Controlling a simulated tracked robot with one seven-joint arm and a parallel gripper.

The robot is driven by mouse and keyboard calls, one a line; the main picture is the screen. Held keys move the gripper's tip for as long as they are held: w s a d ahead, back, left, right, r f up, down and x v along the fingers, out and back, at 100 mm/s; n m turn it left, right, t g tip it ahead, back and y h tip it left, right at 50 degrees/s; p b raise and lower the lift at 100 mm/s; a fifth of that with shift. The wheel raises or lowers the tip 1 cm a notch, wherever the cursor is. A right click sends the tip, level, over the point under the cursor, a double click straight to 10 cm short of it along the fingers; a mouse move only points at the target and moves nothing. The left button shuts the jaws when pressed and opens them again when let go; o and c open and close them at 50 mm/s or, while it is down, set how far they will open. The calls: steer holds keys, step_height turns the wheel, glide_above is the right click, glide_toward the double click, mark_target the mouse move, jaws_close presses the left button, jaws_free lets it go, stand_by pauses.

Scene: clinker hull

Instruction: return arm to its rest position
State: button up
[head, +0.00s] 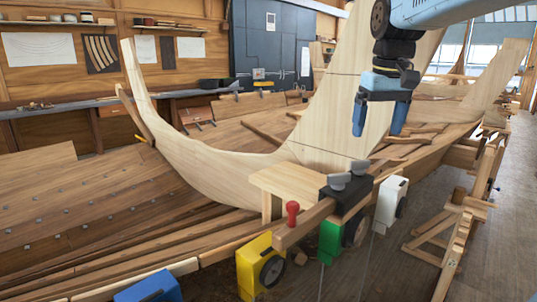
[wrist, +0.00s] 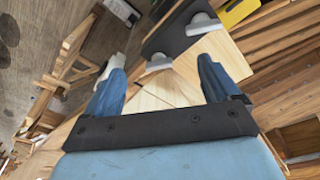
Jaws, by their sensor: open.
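My gripper (head: 381,118) hangs at the upper right of the head view, with its two blue fingers pointing down and apart. It is open and nothing shows between the fingers. In the wrist view my gripper (wrist: 160,85) also shows both blue fingers spread, with pale wood and a dark block behind them. In the head view the fingers are above the hull's pale planking and the black block (head: 345,190) with grey knobs. The upper part of my arm runs out of the top right of the picture.
A small wooden stand (head: 290,182), a red-knobbed peg (head: 292,212), and yellow (head: 258,262), green (head: 330,240) and white (head: 390,200) clamp-like blocks line the hull's near edge. A tall pale timber (head: 335,90) rises left of my gripper. A wooden trestle (head: 455,235) stands right, beside open floor.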

steer(key=s+f+m+t, duration=0.1)
steer(key=s+f+t, duration=0.2)
steer(key=s+f, duration=0.8)
steer(key=shift+s+a+f+m+t, duration=0.25)
steer(key=shift+s+f+m+t, duration=0.15)
steer(key=shift+s, duration=1.55)
